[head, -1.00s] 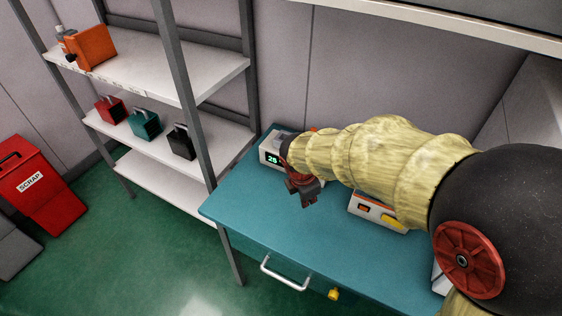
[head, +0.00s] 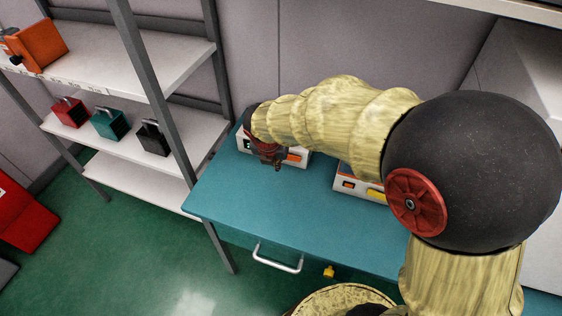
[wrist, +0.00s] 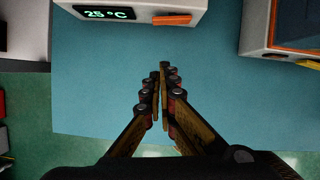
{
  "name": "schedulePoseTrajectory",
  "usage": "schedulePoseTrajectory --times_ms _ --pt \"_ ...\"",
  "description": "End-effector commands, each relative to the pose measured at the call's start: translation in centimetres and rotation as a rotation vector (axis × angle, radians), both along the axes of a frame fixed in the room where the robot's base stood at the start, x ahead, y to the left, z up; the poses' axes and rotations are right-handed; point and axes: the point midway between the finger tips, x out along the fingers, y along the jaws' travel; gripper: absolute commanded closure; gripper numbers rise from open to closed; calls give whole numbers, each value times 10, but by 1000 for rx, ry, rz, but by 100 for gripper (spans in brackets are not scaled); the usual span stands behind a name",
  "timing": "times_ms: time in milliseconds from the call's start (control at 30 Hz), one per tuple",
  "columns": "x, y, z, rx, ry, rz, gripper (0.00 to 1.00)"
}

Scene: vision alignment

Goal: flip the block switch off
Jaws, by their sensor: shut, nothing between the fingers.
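A white box with a green "25 °C" display (wrist: 107,14) stands at the back left of the teal bench. An orange rocker switch (wrist: 172,19) sits on its front, right of the display; in the head view the switch (head: 296,156) shows just right of my gripper. I cannot tell which way the rocker is tilted. My gripper (head: 277,168) is in front of the box and hides part of its front. In the wrist view my gripper (wrist: 164,70) has its fingertips together, empty, pointing toward the box with bench visible between them and the switch.
A second white box (head: 340,192) with a yellow part (head: 376,195) stands to the right on the teal bench (head: 260,215), partly behind my arm. A shelf rack (head: 185,135) with small red, green and black blocks stands left. The bench's front part is clear.

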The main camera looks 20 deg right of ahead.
Motion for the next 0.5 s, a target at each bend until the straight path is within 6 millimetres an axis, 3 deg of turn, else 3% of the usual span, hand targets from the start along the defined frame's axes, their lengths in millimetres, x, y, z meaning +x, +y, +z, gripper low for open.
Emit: schedulePoseTrajectory --times_ms 267,500 --pt "6 -4 -23 0 2 -2 100" --pt "22 -13 -68 -1 3 -2 100"
